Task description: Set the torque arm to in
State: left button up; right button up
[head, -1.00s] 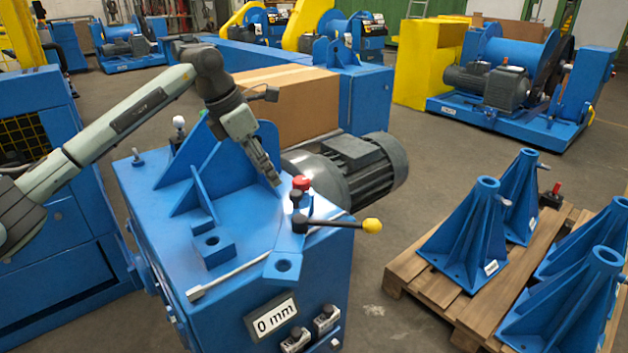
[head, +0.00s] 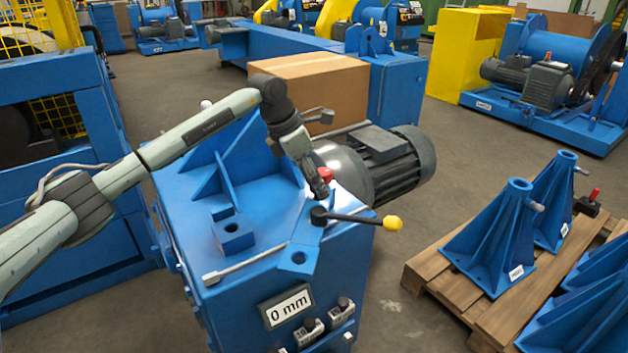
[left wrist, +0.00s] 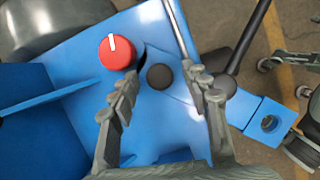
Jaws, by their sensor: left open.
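A blue machine cabinet (head: 345,262) carries a black-hubbed lever with a yellow end knob (head: 393,223), a red knob (head: 325,175) and a blue tab with a hole (head: 298,260). I cannot tell which part is named the torque arm. My left gripper (head: 320,190) is open and empty, pointing down just above the lever's hub and partly covering the red knob. In the left wrist view, a black round knob (left wrist: 159,77) lies between its open fingers, apart from both. The red knob (left wrist: 117,52), with a white mark, sits beside the left finger.
A display on the cabinet front reads 0 mm (head: 288,305), with small switches beside it. Upright blue plates (head: 220,165) stand left of the gripper. A grey motor (head: 385,160) and cardboard box (head: 310,85) are behind. A pallet (head: 430,290) with blue stands is at right.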

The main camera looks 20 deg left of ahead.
pick_arm(q)
jog(key=shift+c, duration=0.4)
pick_arm(e)
jog(key=shift+w+d, duration=0.1)
jog(key=shift+w, duration=0.05)
pick_arm(q)
grip_shut()
pick_arm(e)
jog(key=shift+d+r, duration=0.2)
